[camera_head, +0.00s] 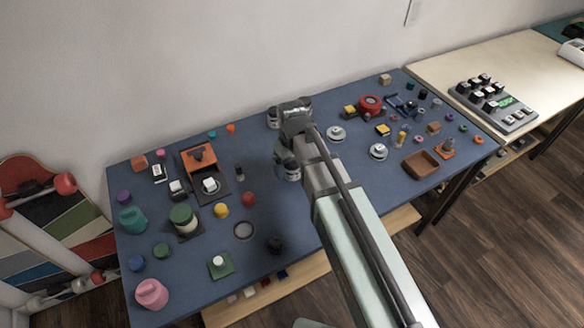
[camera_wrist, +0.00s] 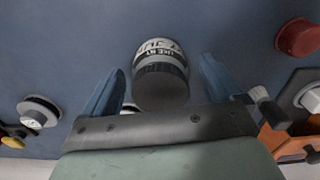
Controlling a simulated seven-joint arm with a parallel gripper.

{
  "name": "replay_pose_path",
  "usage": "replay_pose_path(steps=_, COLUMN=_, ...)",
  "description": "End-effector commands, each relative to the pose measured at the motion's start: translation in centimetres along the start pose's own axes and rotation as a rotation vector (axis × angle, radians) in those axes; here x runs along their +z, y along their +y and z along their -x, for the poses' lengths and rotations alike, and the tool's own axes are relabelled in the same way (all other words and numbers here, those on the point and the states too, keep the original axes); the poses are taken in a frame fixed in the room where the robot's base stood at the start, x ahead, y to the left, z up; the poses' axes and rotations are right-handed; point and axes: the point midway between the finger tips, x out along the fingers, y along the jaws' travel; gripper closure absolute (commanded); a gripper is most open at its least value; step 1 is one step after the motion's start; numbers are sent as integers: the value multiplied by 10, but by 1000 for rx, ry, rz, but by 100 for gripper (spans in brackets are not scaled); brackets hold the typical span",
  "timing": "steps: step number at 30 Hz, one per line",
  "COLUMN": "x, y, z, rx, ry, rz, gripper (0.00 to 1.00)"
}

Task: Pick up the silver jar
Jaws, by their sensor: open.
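The silver jar (camera_wrist: 160,72) shows in the wrist view, near the middle. It has a grey body, a white band with dark lettering and a dark grey round end toward my gripper. My gripper (camera_wrist: 162,64) is open, with one blue finger on each side of the jar and visible gaps between fingers and jar. The jar appears between the fingers in the picture; I cannot tell how far below the fingertips it is. In the head view my arm reaches over the middle of the blue table, and I cannot make out the jar or the fingertips there.
On the blue table (camera_head: 320,205), a red knob-like piece (camera_head: 248,198) and an orange device (camera_head: 200,158) lie left of my arm. Silver discs (camera_head: 336,133) and a brown tray (camera_head: 421,164) lie to the right. Several small parts crowd both sides.

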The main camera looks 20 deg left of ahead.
Motion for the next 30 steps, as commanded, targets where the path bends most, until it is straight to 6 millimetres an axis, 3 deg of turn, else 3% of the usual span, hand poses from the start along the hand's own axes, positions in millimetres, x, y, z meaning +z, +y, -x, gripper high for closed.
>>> replay_pose_path(steps=5, x=0, y=0, z=0, rx=0, ry=0, rz=0, gripper=7)
replay_pose_path(steps=25, x=0, y=0, z=0, rx=0, ry=0, rz=0, gripper=71)
replay_pose_path(steps=30, x=0, y=0, z=0, rx=0, ry=0, rz=0, gripper=73)
